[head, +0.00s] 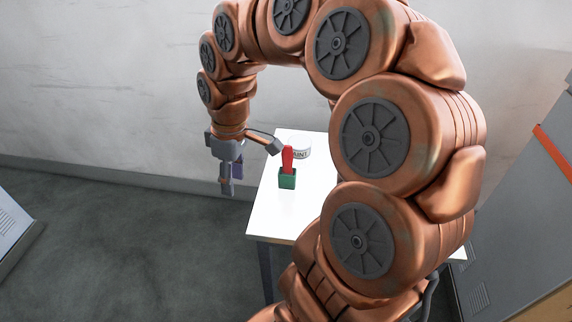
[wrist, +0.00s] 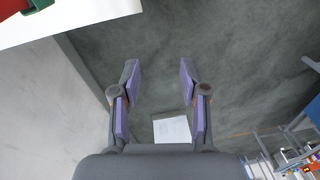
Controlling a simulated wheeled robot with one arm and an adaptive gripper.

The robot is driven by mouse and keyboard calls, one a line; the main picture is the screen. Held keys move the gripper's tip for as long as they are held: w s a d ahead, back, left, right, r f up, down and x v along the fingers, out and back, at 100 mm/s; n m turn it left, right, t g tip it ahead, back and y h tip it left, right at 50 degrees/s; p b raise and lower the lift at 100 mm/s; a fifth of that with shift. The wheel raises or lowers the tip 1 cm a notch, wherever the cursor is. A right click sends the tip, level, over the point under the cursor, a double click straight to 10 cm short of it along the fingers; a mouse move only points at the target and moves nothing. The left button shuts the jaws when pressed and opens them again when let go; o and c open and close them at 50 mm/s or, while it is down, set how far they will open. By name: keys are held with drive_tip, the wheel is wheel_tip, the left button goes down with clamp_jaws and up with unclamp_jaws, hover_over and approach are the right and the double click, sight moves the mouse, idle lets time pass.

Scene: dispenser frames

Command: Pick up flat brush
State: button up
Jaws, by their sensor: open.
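The flat brush shows as a red handle (head: 288,157) standing upright in a small green holder (head: 287,181) on the white table (head: 265,215). Its bristles are hidden. My gripper (head: 226,187) hangs pointing down to the left of the table, beyond its left edge, apart from the brush. In the wrist view my gripper (wrist: 158,72) has its two purple-padded fingers spread with nothing between them. Red (wrist: 11,6) and green (wrist: 40,4) parts of the brush and holder are cut off at the top left corner there.
My arm hides the table's right part. A grey wall (head: 100,90) is behind, a grey cabinet (head: 520,220) at right.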

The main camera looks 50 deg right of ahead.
drive_tip(key=w+d+f+n+t, duration=0.1)
drive_tip(key=w+d, duration=0.4)
drive_tip(key=d, duration=0.6)
drive_tip(key=p, duration=0.1)
hover_over(286, 157)
drive_tip(key=d, duration=0.1)
wheel_tip(286, 157, down, 4)
drive_tip(key=shift+s+d+r, duration=0.1)
drive_tip(key=shift+d+f+n, duration=0.2)
drive_tip(key=shift+f+n, duration=0.1)
drive_tip(key=shift+f+p, duration=0.3)
drive_tip(key=shift+w+a+f+p, duration=0.15)
drive_tip(key=shift+f+p, duration=0.35)
drive_tip(key=shift+f, duration=0.6)
drive_tip(key=shift+a+f+p, duration=0.2)
drive_tip(key=shift+f+p, duration=0.25)
drive_tip(key=shift+f, duration=0.7)
drive_tip(key=shift+w+a+f+p, duration=0.15)
drive_tip(key=shift+f+p, duration=0.35)
drive_tip(key=shift+f, duration=0.6)
clamp_jaws()
